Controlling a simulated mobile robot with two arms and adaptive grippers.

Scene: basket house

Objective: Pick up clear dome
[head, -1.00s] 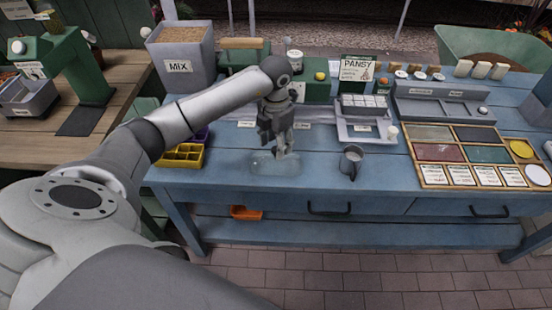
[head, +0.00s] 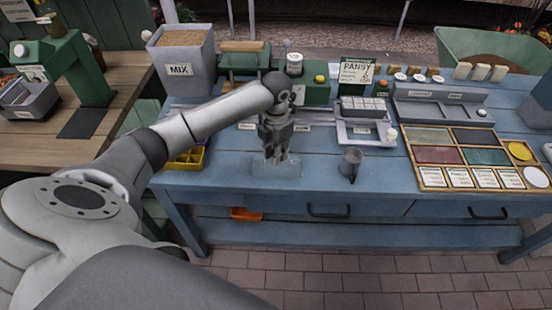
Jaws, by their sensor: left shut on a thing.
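The clear dome (head: 264,170) is a see-through, faint shape at the front left of the blue table (head: 320,185). My left gripper (head: 276,158) points down at it from above, with its fingers at the top of the dome. The gripper is shut on the dome. I cannot tell whether the dome still touches the tabletop. My right gripper is not in view.
A yellow tray (head: 186,159) lies to the left, partly behind my arm. A compartment tray (head: 462,146), a grey scale-like stand (head: 366,125) and a MIX bin (head: 181,60) surround the clear front area.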

